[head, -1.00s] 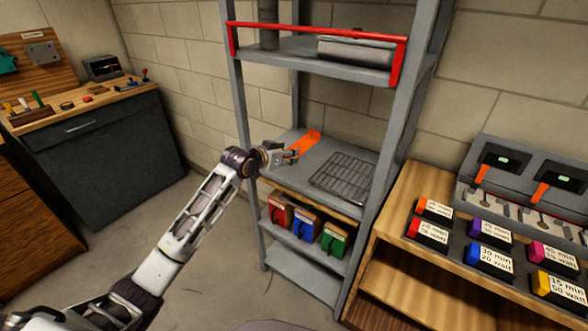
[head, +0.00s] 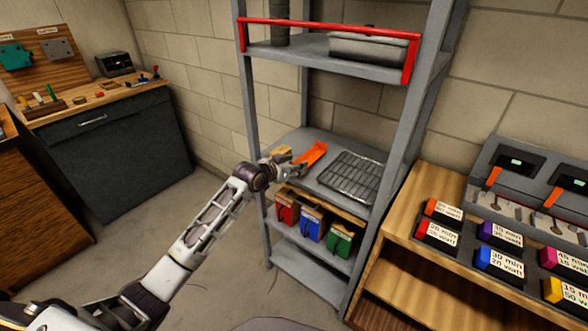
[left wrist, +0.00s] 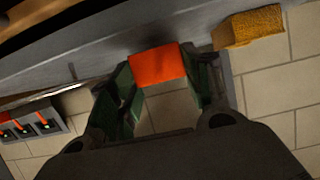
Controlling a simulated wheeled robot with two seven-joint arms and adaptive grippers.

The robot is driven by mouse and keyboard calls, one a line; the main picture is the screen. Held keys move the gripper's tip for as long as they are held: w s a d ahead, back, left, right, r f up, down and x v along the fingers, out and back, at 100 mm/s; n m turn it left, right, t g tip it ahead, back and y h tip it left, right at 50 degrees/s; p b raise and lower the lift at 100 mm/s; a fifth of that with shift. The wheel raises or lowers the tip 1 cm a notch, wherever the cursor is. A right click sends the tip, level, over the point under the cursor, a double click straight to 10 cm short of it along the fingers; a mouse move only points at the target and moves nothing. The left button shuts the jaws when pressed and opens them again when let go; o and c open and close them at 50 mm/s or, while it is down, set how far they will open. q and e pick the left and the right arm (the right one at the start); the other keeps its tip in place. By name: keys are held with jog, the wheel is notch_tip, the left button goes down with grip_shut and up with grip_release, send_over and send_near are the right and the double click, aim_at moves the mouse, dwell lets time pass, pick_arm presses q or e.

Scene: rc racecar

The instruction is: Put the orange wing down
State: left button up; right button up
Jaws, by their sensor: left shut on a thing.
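The orange wing (head: 312,154) is at the middle shelf of the grey rack, at its left end, in the head view. My left gripper (head: 297,167) reaches in from the front left and is shut on the near end of the wing. In the left wrist view the wing's orange end (left wrist: 157,65) sits between the two fingers of my left gripper (left wrist: 158,82). I cannot tell whether the wing touches the shelf. My right gripper is not in view.
The grey middle shelf (head: 318,176) also holds a wire rack (head: 350,177) on its right. A yellow block (head: 282,151) lies near the gripper and also shows in the left wrist view (left wrist: 252,26). Red, blue and green bins (head: 312,224) stand below. Rack posts flank the opening.

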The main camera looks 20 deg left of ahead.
pick_arm(q)
jog(key=shift+f, duration=0.55)
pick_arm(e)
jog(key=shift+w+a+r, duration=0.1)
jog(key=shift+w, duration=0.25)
pick_arm(q)
jog(key=shift+f, duration=0.15)
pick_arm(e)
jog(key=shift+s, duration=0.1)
pick_arm(q)
jog(key=o, duration=0.9)
jog(key=shift+o, duration=0.2)
jog(key=shift+s+r, duration=0.1)
jog(key=shift+r, duration=0.1)
jog(key=v, duration=1.1)
jog(key=shift+s+p, duration=0.35)
jog(key=shift+s, duration=0.05)
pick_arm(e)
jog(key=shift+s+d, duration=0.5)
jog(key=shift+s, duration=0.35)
